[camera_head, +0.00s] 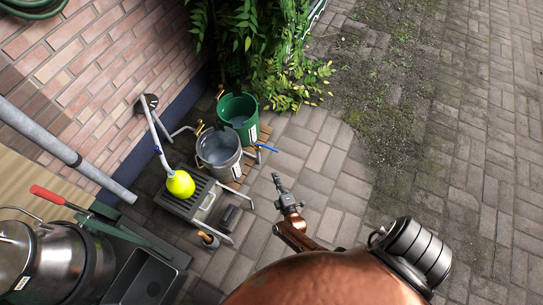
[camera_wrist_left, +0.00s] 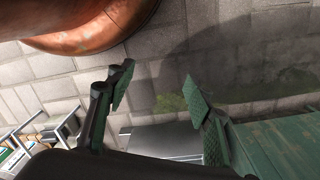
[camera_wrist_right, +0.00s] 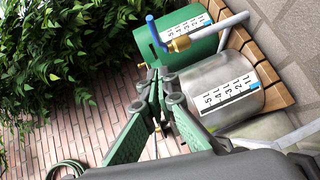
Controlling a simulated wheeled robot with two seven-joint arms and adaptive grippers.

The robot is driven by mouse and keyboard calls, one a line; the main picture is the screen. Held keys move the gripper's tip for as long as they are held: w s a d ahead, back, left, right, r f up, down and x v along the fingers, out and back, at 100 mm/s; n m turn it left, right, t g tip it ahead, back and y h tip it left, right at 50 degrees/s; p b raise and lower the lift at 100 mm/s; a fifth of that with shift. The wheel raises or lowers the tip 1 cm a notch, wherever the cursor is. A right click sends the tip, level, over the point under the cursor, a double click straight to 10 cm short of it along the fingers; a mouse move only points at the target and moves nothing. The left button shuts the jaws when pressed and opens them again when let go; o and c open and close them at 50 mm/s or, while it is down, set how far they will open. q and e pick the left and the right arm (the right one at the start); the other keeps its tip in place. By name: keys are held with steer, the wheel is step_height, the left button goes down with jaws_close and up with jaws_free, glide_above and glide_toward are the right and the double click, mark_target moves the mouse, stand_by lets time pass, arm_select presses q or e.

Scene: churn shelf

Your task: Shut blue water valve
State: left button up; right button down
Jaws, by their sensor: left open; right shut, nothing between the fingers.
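The blue water valve is a blue lever (camera_head: 267,148) on a brass fitting beside the metal bucket in the head view. In the right wrist view the blue lever (camera_wrist_right: 152,30) stands at a steep angle to the grey pipe at its brass body (camera_wrist_right: 180,44). My right gripper (camera_head: 277,180) is shut and empty, below and a little right of the lever in the head view. In the right wrist view its closed fingertips (camera_wrist_right: 163,76) show below the lever, apparently apart from it. My left gripper (camera_wrist_left: 160,92) is open and empty over the paving.
A green bucket (camera_head: 249,123) and a metal bucket (camera_head: 236,170) with measuring scales stand on a wooden slatted base. A leafy bush (camera_head: 262,45) stands behind. Paving at the right is clear.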

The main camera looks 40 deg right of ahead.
steer(key=shift+w, duration=0.1)
arm_select(q)
steer(key=w+d+f+t+h+b, duration=0.2)
steer(key=w+d+f+t+b, duration=0.2)
steer(key=w+d+f+b, duration=0.2)
steer(key=shift+w+d+f, duration=0.45)
steer(key=shift+w+f, duration=0.05)
steer(key=shift+w, duration=0.8)
arm_select(e)
steer(key=s+d+x, duration=0.1)
steer(key=d+x, duration=0.1)
steer(key=x, duration=1)
steer(key=shift+w+d+f, duration=0.15)
steer(key=shift+w+d, duration=0.15)
steer(key=shift+d, duration=0.1)
steer(key=shift+d, duration=0.1)
